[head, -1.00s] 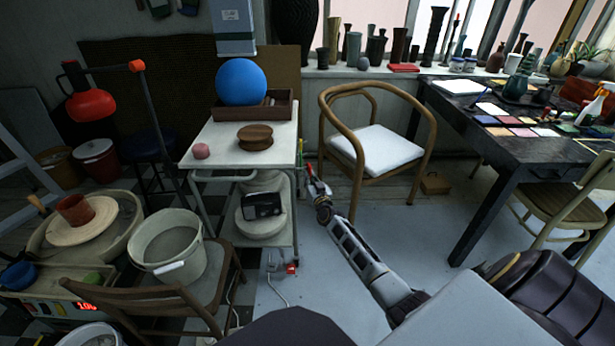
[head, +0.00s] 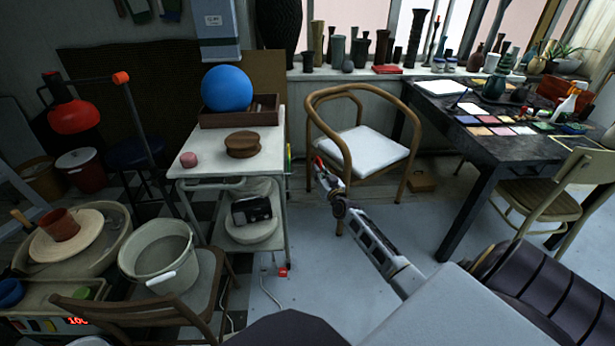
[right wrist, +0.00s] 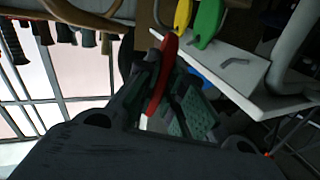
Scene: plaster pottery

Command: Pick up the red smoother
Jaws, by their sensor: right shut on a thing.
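My right gripper (head: 322,172) is raised between the white cart and the wooden armchair. It is shut on the red smoother (right wrist: 161,77), a narrow, slightly curved red piece held between the fingers in the right wrist view. Only a small red tip of the smoother (head: 318,160) shows in the head view. Its lower end is partly hidden by the gripper. My left gripper is not in view.
The white cart (head: 190,163) bears a blue ball (head: 227,88) and a brown wooden piece (head: 242,145). Yellow (right wrist: 183,15) and green (right wrist: 208,20) tools hang at its side. The armchair (head: 365,155) stands close behind my gripper. Bare floor lies in front.

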